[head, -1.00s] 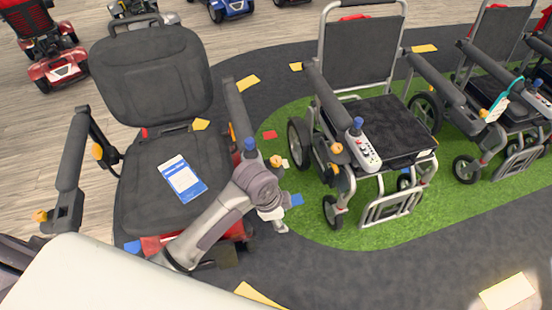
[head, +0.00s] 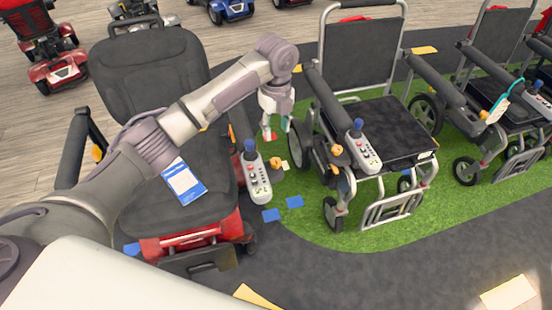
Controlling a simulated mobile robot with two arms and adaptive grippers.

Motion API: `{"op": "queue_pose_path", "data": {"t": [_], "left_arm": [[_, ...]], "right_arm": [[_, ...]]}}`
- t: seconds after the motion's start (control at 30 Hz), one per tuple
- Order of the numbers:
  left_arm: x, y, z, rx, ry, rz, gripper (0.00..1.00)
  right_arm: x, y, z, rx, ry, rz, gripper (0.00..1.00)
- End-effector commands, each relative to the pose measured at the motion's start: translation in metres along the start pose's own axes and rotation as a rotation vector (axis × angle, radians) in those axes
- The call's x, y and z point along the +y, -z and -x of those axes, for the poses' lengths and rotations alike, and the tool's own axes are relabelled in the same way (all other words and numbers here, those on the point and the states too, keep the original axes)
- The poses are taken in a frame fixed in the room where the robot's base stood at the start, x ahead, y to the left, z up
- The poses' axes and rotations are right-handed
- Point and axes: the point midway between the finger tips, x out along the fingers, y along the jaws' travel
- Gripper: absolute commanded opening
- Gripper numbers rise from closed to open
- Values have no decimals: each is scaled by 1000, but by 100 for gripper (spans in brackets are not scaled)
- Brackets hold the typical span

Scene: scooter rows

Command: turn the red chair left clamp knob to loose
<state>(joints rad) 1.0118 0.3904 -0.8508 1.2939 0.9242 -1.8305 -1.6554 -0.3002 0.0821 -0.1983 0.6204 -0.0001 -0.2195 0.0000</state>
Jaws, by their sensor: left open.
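The red chair (head: 190,236) has a black seat and back and a red base, and it faces me on the left in the head view. An orange knob (head: 276,162) sits beside the joystick panel (head: 258,180) at its picture-right armrest. Another orange knob (head: 97,153) shows at the picture-left armrest. I cannot tell from markings which is the left clamp knob. My left gripper (head: 275,132) points down, open and empty, behind the panel's knob and apart from it. My left arm crosses the chair and hides part of its seat and armrest. My right gripper is out of view.
A wheelchair (head: 370,125) with its own joystick panel (head: 362,150) stands close to the right on green turf (head: 310,215). A blue and white card (head: 184,182) lies on the red chair's seat. Dark floor in front is mostly clear.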

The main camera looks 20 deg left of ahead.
Motion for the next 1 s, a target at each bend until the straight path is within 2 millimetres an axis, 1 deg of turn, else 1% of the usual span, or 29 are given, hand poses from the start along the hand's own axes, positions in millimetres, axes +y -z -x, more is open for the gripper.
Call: {"op": "queue_pose_path", "data": {"t": [0.07, 0.17, 0.5, 0.6, 0.7, 0.8, 1.0], "left_arm": [[0, -2, -4, 1, -5, -8, 46], [1, -1, -18, 1, -6, -9, 46], [1, 0, -90, 2, -5, -6, 46], [1, -1, -108, 0, -5, -6, 46], [1, -1, -121, 0, -4, -6, 46], [0, -1, -130, -1, -2, -7, 46], [0, -1, -135, -1, -2, -7, 46]], "right_arm": [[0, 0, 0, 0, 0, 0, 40], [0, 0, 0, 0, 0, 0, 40], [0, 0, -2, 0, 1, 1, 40], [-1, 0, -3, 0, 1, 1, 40], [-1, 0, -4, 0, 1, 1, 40], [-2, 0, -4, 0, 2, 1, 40], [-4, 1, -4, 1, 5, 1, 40]]}}
